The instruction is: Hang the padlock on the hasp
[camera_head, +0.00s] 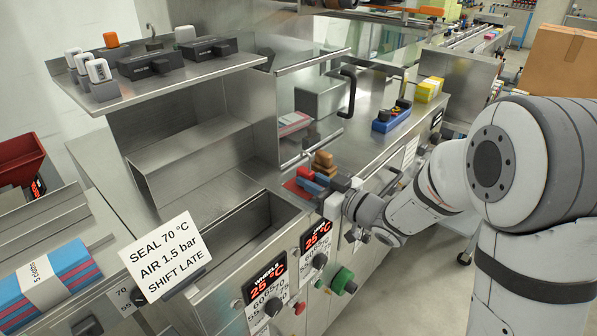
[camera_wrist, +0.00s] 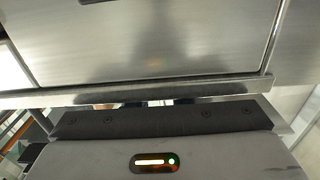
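I cannot make out a padlock or a hasp in either view. My gripper (camera_head: 338,192) is at the front edge of the steel machine, beside a small stack of red, blue and brown pieces (camera_head: 322,160). Its fingers are too small and too hidden by the wrist to tell whether they are open or shut, or hold anything. In the wrist view, my gripper's dark bar and light-grey housing (camera_wrist: 150,125) fill the bottom. A flat steel panel (camera_wrist: 150,45) with a ledge lies just beyond, and it hides most of what is behind.
A steel trough (camera_head: 222,240) is open left of my gripper. A "SEAL 70 °C" sign (camera_head: 163,256) stands in front of it. Temperature displays (camera_head: 266,280), knobs and a green knob (camera_head: 342,280) line the front. A black handle (camera_head: 348,92) and a blue box (camera_head: 391,120) are further back.

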